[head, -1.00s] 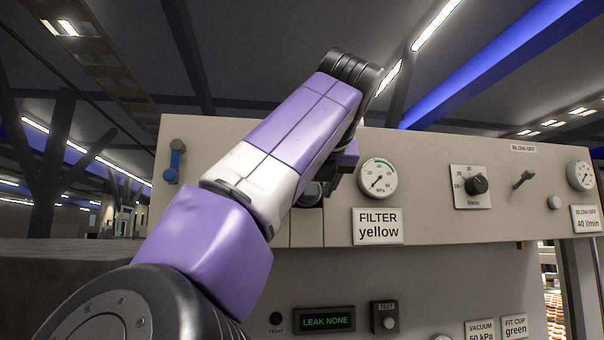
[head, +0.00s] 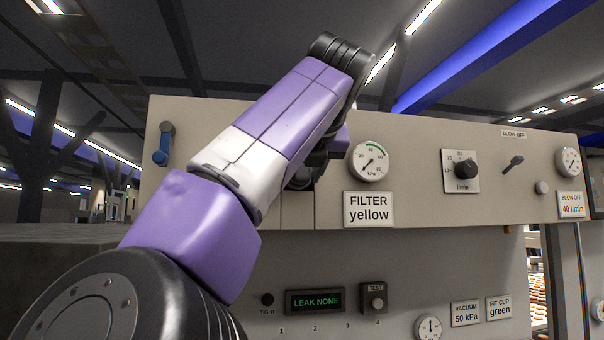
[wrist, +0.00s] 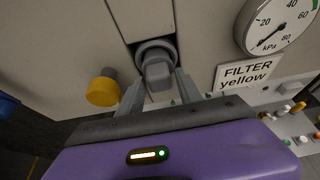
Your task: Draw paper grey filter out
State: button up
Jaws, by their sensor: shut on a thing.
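A grey filter part (wrist: 156,70), with a block-like grip and a round collar behind it, sits at a recess in the beige panel in the wrist view. My gripper (wrist: 160,88) is shut on its grip, one finger on each side. I cannot tell how far the filter is in or out. In the head view my arm hides the gripper and the filter. The filter sign (head: 368,209) reads "FILTER yellow" and stands right of my gripper; it also shows in the wrist view (wrist: 244,74).
A yellow round part (wrist: 102,92) is close left of my fingers. A kPa gauge (head: 370,161) is above the sign. A blue-handled lever (head: 161,150) is on the panel's left. The leak display (head: 315,301) reads "LEAK NONE". Knobs and another gauge line the panel's right.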

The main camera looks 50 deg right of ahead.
jog(key=s+a, duration=0.5)
jog(key=s, duration=0.2)
jog(key=shift+s+a+b, duration=0.15)
jog(key=shift+s+b, duration=0.2)
jog(key=shift+s, duration=0.05)
dwell(1.6)
jog(key=shift+s, duration=0.1)
dwell(0.5)
